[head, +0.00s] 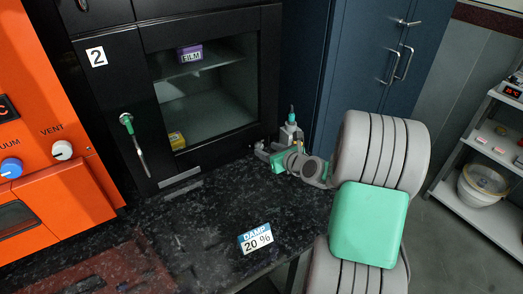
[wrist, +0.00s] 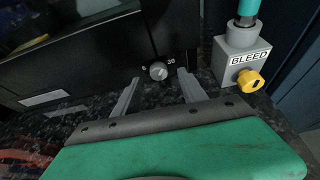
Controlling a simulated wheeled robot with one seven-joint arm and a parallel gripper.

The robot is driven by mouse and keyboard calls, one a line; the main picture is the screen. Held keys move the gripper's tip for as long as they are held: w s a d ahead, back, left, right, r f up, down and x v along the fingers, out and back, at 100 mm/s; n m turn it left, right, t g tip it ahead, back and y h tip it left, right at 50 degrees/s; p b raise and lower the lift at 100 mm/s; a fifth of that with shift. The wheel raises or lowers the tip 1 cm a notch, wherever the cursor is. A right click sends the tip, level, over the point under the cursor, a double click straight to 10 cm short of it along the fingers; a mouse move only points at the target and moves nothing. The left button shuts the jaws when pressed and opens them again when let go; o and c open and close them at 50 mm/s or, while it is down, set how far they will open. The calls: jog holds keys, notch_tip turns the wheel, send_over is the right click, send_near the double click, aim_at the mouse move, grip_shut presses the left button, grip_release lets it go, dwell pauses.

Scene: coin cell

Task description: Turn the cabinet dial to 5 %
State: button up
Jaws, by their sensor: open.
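The black cabinet (head: 215,20) with a glass door stands at the back of the counter. Other marks and the dial's pointer are too small to read surely. My gripper (wrist: 159,77) is open, with one finger on each side of the dial in the picture; I cannot tell whether they touch it. In the head view my gripper (head: 264,152) is at the cabinet's lower right corner, and the dial is not distinguishable there.
A grey "BLEED" block (wrist: 240,62) with a yellow knob (wrist: 250,81) stands close right of my gripper. A "DAMP 20 %" card (head: 256,239) lies on the dark counter (head: 200,225). An orange machine (head: 40,75) is at left, a blue locker (head: 365,50) behind, shelves (head: 470,205) at right.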

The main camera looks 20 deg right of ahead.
aim_at(261, 147)
jog(key=x, duration=0.3)
jog(key=shift+w+a+f, duration=0.15)
jog(key=shift+w+a, duration=0.05)
jog(key=shift+w, duration=0.15)
grip_shut()
